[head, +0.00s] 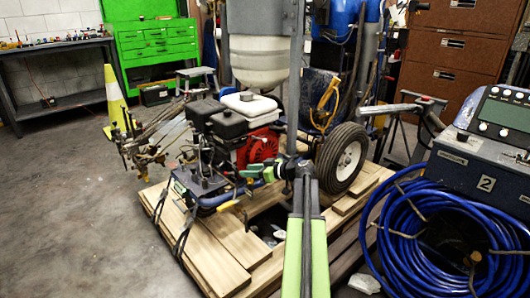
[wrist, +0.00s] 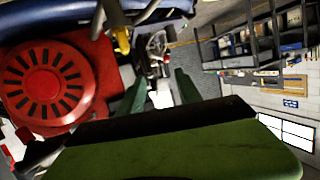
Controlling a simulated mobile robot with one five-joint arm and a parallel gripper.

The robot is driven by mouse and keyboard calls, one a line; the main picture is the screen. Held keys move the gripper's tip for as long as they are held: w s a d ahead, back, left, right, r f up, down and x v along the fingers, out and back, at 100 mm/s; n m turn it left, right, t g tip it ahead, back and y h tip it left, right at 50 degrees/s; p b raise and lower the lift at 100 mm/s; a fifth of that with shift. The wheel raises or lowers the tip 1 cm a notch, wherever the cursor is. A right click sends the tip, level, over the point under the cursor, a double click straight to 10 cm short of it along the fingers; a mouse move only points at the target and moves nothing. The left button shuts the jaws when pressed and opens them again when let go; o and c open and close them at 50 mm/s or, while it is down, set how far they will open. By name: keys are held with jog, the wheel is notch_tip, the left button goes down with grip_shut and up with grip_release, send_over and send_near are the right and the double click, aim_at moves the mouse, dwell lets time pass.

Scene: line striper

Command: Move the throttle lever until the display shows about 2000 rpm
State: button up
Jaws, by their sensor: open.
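The line striper stands on a wooden pallet (head: 215,250), with its red engine (head: 258,147) facing me. The engine's round red slotted cover (wrist: 43,86) fills the left of the wrist view. My gripper (head: 256,172) is in front of the engine's lower part in the head view. In the wrist view its two green fingers (wrist: 160,85) are apart, with nothing seen between them. A yellow-ended part (wrist: 121,38) shows beyond the fingers, beside the engine; I cannot tell whether it is the throttle lever. No rpm reading is legible in either view.
A grey unit with dials (head: 500,115) stands at the right, above a coil of blue hose (head: 395,235). The striper's black tyre (head: 341,158) is just right of my gripper. A green tool chest (head: 155,45) stands at the back. The floor at left is clear.

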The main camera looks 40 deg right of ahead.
aim_at(265, 140)
jog(key=s+d+r+t+h+b, duration=0.1)
jog(key=s+d+r+t+h, duration=0.1)
jog(key=s+d, duration=0.5)
jog(key=s+d+r+t+h, duration=0.2)
jog(key=s+d+r, duration=0.1)
jog(key=d, duration=0.7)
jog(key=w, duration=1.8)
jog(key=shift+a+f, duration=0.15)
jog(key=shift+f, duration=0.15)
jog(key=shift+c, duration=0.3)
grip_shut()
